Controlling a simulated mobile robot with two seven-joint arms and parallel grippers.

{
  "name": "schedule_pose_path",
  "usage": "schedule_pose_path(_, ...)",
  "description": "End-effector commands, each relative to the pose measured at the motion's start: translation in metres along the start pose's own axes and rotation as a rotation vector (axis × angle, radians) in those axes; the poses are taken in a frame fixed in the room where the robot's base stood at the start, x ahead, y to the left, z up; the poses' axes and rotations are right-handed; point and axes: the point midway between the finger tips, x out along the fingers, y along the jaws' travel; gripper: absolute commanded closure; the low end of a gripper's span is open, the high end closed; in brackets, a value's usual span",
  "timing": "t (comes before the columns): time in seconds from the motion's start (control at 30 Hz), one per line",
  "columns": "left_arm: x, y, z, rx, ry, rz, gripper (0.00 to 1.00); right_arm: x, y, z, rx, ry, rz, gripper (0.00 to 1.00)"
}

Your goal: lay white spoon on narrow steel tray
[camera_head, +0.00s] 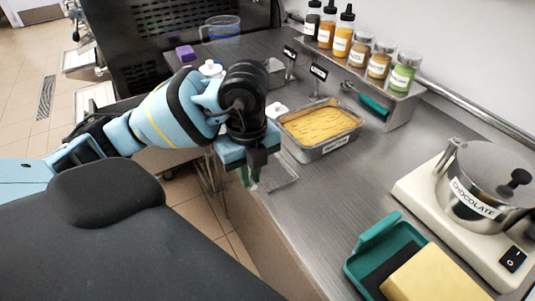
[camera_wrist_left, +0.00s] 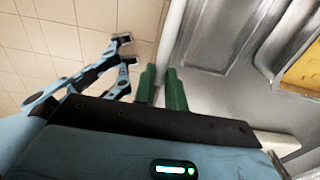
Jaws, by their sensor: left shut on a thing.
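My left gripper (camera_head: 250,183) hangs over the front edge of the steel counter, its green fingers pointing down. In the left wrist view its fingers (camera_wrist_left: 160,88) are close together. A small whitish bit at the fingertips, seen in the head view, seems to be the white spoon (camera_head: 253,187); its bowl and most of its handle are hidden. The narrow steel tray (camera_head: 286,181) lies on the counter just right of the gripper, partly covered by it. The tray also shows in the left wrist view (camera_wrist_left: 215,40), right of the fingers. My right gripper is not in view.
A steel pan of yellow ice cream (camera_head: 335,142) stands behind the narrow tray. Bottles and jars line a shelf (camera_head: 405,101) at the back. A chocolate pot (camera_head: 478,190) and a green box (camera_head: 393,238) stand at right. The counter between is clear.

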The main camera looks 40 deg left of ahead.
Motion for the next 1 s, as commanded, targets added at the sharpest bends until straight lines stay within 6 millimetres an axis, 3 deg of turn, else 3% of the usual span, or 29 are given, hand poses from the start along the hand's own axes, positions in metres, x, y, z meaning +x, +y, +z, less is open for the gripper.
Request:
schedule_pose_path(0.2, 0.004, -0.039, 0.027, -0.002, 0.002, -0.001, 1.0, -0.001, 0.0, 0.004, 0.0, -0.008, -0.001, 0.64)
schedule_pose_path(0.4, 0.006, -0.065, 0.046, -0.001, 0.001, -0.001, 1.0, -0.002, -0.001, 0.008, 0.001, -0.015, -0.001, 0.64)
schedule_pose_path(0.87, 0.007, -0.081, 0.057, 0.001, 0.001, -0.001, 1.0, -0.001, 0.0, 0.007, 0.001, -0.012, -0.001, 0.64)
schedule_pose_path(1.0, 0.029, -0.08, 0.058, 0.001, 0.001, 0.004, 1.0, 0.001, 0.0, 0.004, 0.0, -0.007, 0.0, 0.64)
